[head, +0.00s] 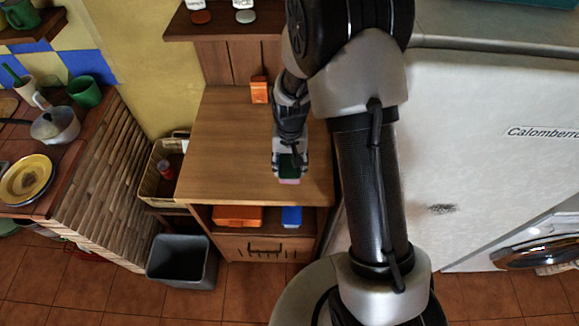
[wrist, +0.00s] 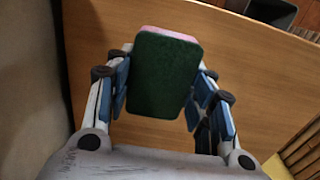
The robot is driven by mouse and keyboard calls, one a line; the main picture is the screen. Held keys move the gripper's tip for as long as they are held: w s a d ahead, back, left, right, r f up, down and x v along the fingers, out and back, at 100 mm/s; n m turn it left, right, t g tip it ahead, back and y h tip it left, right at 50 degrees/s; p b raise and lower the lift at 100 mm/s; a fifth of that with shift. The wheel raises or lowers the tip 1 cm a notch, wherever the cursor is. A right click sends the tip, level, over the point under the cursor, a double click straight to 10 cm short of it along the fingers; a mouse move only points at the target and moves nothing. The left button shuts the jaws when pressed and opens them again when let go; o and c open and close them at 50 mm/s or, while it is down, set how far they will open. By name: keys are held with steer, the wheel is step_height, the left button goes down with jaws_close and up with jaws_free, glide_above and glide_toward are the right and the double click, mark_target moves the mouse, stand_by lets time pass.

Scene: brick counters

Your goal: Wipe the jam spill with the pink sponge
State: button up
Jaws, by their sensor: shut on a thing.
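My gripper (head: 289,172) is over the right part of the wooden counter top (head: 225,140). It is shut on the pink sponge (head: 289,181), whose pink edge shows below the fingers in the head view. In the wrist view the sponge (wrist: 163,75) shows a dark green face and a thin pink edge on top, between the blue-padded fingers. I cannot tell whether the sponge touches the wood. No jam spill is visible in either view; the arm and gripper hide part of the counter top.
An orange box (head: 260,89) stands at the back of the counter top. A wicker basket (head: 160,190) and a grey bin (head: 182,262) are at its left. A white fridge (head: 480,150) is close on the right. The left half of the counter top is clear.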

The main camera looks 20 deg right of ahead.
steer(key=shift+r+p, duration=1.05)
steer(key=shift+r, duration=0.75)
